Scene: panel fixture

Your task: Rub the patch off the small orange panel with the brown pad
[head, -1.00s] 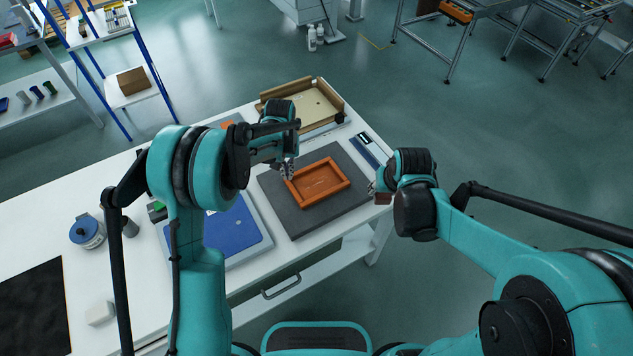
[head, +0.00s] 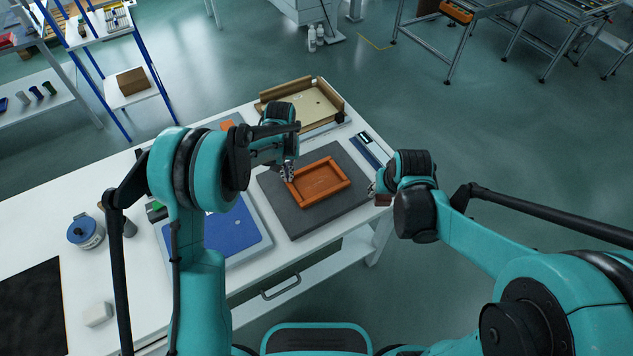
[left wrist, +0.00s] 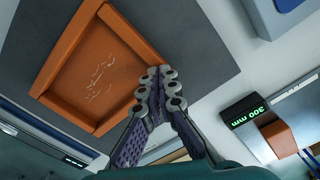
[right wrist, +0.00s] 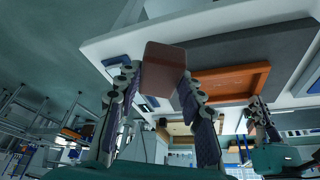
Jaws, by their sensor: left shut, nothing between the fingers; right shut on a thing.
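The small orange panel (head: 320,182) has a raised rim and lies on a dark grey mat (head: 279,212). In the left wrist view thin whitish streaks (left wrist: 98,76) show on the floor of the panel (left wrist: 72,62). My left gripper (head: 288,175) is shut and empty at the panel's left rim; in the left wrist view its fingertips (left wrist: 158,78) overlap the rim, and I cannot tell whether they touch. My right gripper (head: 377,188) is shut on the brown pad (right wrist: 163,68), right of the mat near the table edge. The pad is apart from the panel.
A blue-topped flat case (head: 230,232) lies left of the mat. A beige tray with brown walls (head: 310,105) stands behind it. A blue-lidded jar (head: 86,232), a white block (head: 98,314) and a black sheet (head: 32,305) are on the left of the white table.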

